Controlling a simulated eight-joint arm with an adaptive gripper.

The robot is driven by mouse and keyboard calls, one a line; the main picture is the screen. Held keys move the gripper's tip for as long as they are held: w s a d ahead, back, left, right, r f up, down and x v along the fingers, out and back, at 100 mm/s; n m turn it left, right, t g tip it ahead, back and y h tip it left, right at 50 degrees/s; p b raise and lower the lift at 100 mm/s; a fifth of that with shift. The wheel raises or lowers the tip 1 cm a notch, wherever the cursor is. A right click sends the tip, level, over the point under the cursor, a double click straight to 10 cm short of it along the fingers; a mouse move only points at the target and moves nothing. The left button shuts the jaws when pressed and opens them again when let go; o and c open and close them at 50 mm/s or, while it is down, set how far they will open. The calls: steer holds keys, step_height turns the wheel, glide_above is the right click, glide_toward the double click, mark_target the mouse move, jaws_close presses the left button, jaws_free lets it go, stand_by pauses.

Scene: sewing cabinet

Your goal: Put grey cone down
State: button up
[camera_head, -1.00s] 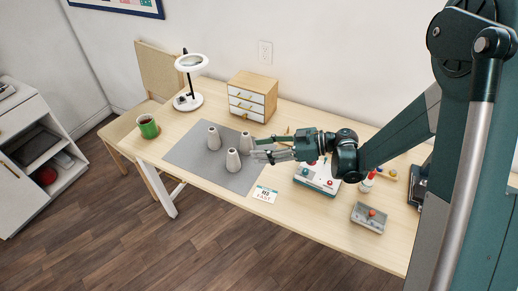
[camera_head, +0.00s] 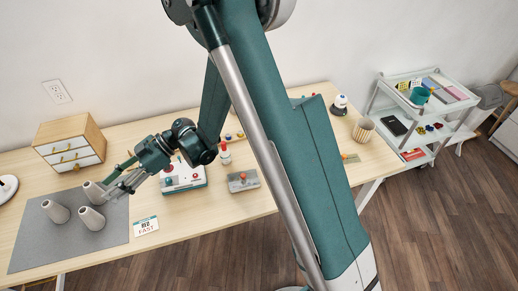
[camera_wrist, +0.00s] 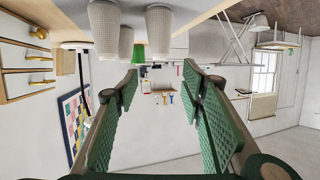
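The cones (camera_wrist: 158,30) show there beyond the fingertips, at the top. I cannot tell whether a fingertip touches the back cone.
A small drawer cabinet (camera_head: 70,143) stands behind the mat. A white and red device (camera_head: 183,177), a grey box with a red knob (camera_head: 242,181) and a card (camera_head: 145,226) lie right of the mat. A white cart (camera_head: 430,105) stands right of the table.

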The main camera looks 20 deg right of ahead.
steer(key=d+r+m+t+h, duration=0.3)
steer(key=d+r+m, duration=0.25)
steer(key=d, duration=0.55)
steer(key=d+r+m+t+h, duration=0.2)
steer(key=d+r+m+t, duration=0.3)
steer(key=d, duration=0.6)
steer(key=s+d+r+m+t+h, duration=0.1)
steer(key=s+d+m+h, duration=0.2)
steer(key=d, duration=0.6)
steer(key=s+d+r+m+t+h, duration=0.1)
steer(key=s+d+r+m+h, duration=0.1)
steer(key=s+d+m, duration=0.2)
steer(key=s+d+r+m+t+h, duration=0.1)
steer(key=s+d, duration=0.7)
steer(key=d, duration=0.8)
steer(key=r+m+h, duration=0.1)
steer(key=m+h, duration=0.1)
steer(key=shift+s+d+h, duration=0.25)
steer(key=shift+h, duration=0.05)
steer(key=shift+r+m, duration=0.1)
steer(key=shift+m, duration=0.15)
